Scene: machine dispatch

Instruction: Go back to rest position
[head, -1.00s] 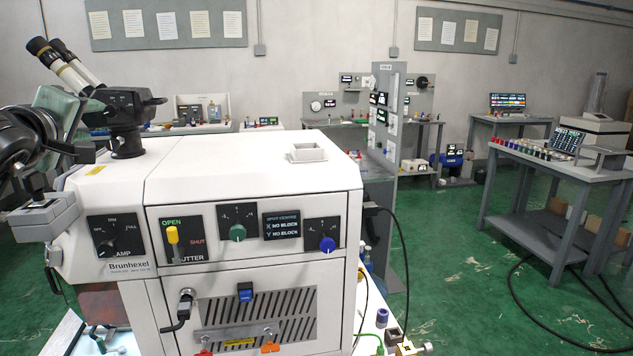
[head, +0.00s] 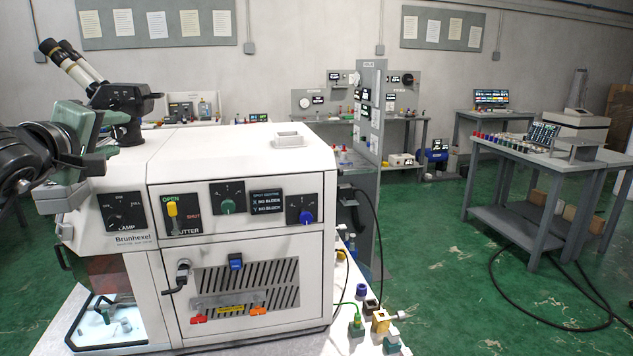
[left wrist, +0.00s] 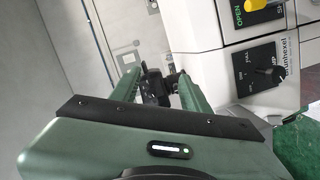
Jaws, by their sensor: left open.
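My left gripper (head: 100,141) is in the head view at the left, in front of the upper left part of a white Brunhexel machine (head: 240,150). It also shows in the left wrist view (left wrist: 160,85), with its two green fingers apart and nothing seen held between them. A dark part of the machine's microscope shows behind the fingers there. The machine's panel carries a yellow shutter lever (head: 172,209), a green knob (head: 228,206), a blue knob (head: 305,216) and a display reading "NO BLOCK". My right gripper is not in view.
Binoculars (head: 75,65) rise from the machine's top left. Small parts (head: 380,320) lie on the bench right of the machine. A grey table (head: 545,165) with a row of coloured items stands at right. A black cable (head: 500,290) lies on the open green floor.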

